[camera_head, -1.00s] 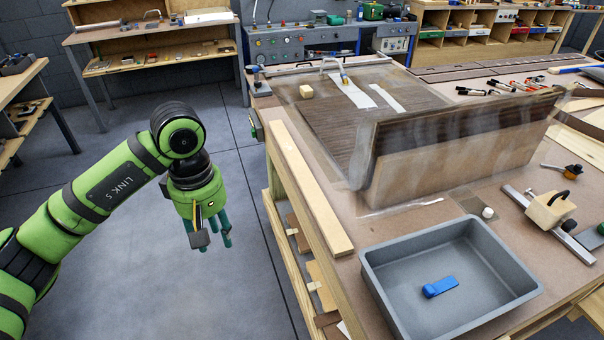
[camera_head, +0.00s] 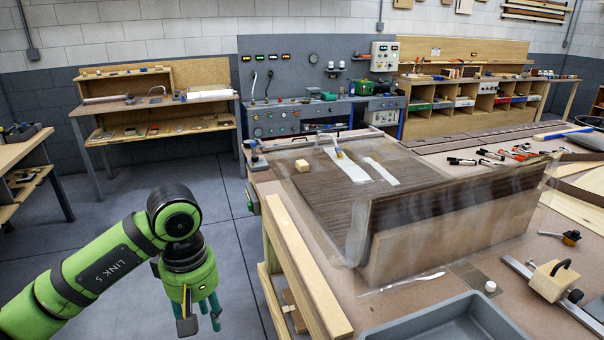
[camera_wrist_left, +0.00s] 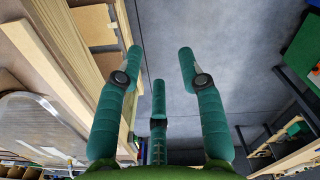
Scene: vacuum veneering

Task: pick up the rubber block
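My left gripper (camera_head: 200,318) hangs fingers down over the floor, left of the workbench. In the left wrist view its teal fingers (camera_wrist_left: 160,68) are spread apart with nothing between them. My right gripper is not in view.
The workbench (camera_head: 440,292) carries a bagged dark panel (camera_head: 345,210), with a wooden board (camera_head: 470,232) standing at its near side. A wooden strip (camera_head: 305,265) runs along the left edge. A clamp (camera_head: 553,281) lies at right. The floor left of the bench is clear.

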